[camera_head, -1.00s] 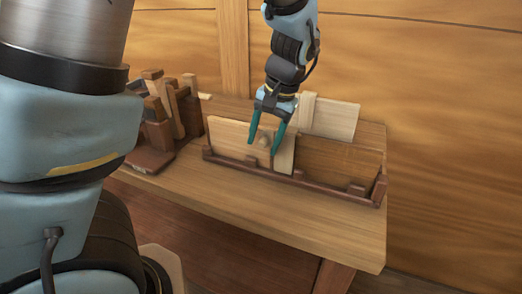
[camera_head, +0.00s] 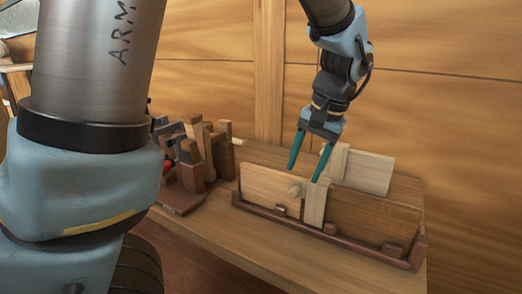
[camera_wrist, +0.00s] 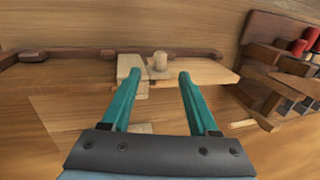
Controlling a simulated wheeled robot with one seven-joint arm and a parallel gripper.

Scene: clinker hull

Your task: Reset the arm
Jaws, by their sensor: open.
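My gripper (camera_head: 306,163) is open, its two teal fingers pointing down above the wooden planks on the bench. Nothing is between the fingers. In the wrist view the gripper (camera_wrist: 158,84) has its fingers spread on either side of a light block and a round peg, which lie beyond the tips. The peg (camera_head: 296,189) sticks out from a light plank (camera_head: 267,186). An upright light block (camera_head: 315,203) stands between that plank and a darker plank (camera_head: 370,217). The fingertips appear apart from all of them.
A dark low rack rail (camera_head: 330,236) runs along the front of the planks. Another pale board (camera_head: 369,172) stands behind. A wooden tool holder (camera_head: 192,163) is at left on the bench (camera_head: 245,237). A panelled wall (camera_head: 440,110) rises behind the bench.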

